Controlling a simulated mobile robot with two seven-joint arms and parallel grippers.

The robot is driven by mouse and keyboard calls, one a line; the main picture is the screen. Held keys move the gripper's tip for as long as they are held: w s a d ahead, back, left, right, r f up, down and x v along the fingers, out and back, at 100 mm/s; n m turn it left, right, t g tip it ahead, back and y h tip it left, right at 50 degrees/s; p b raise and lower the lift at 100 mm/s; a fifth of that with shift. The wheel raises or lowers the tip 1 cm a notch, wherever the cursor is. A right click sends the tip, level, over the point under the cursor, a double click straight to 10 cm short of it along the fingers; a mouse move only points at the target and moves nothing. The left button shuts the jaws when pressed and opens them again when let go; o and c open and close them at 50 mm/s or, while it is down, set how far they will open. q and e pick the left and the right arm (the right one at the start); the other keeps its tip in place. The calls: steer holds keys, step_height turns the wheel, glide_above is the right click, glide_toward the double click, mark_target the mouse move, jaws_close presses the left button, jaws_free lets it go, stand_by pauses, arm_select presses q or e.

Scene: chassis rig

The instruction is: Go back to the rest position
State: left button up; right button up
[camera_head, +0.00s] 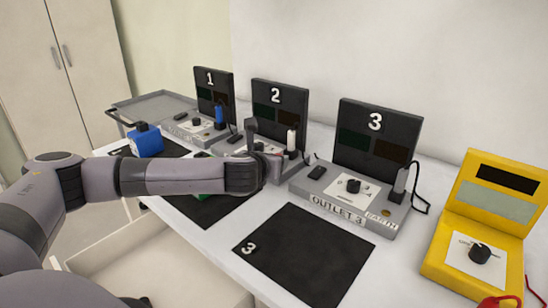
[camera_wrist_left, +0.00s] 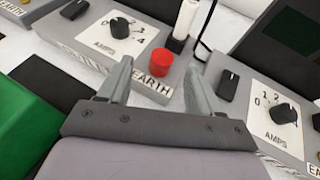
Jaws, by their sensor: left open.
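My left arm reaches in from the left in the head view. Its gripper (camera_head: 268,150) is over the front of the outlet 2 station (camera_head: 232,146). In the left wrist view the gripper (camera_wrist_left: 158,82) is open, its two fingers apart. A red cap (camera_wrist_left: 160,66) shows between and beyond the fingertips, by the EARTH label (camera_wrist_left: 152,84) of that station. I cannot tell how far the fingers are from it. The fingers hold nothing that I can see. My arm hides part of station 2 and most of a green object (camera_head: 203,196). My right gripper is not in view.
Station 3 (camera_head: 352,195) stands right of the gripper, with a dark mat (camera_head: 305,255) in front. A yellow meter (camera_head: 485,220) is at far right. Station 1 (camera_head: 190,127) and a blue box (camera_head: 147,140) are at left. An open drawer (camera_head: 165,270) lies below the arm.

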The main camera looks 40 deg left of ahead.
arm_select(q)
steer(key=shift+s+r, duration=0.15)
steer(key=shift+s, duration=0.2)
stand_by(0.3)
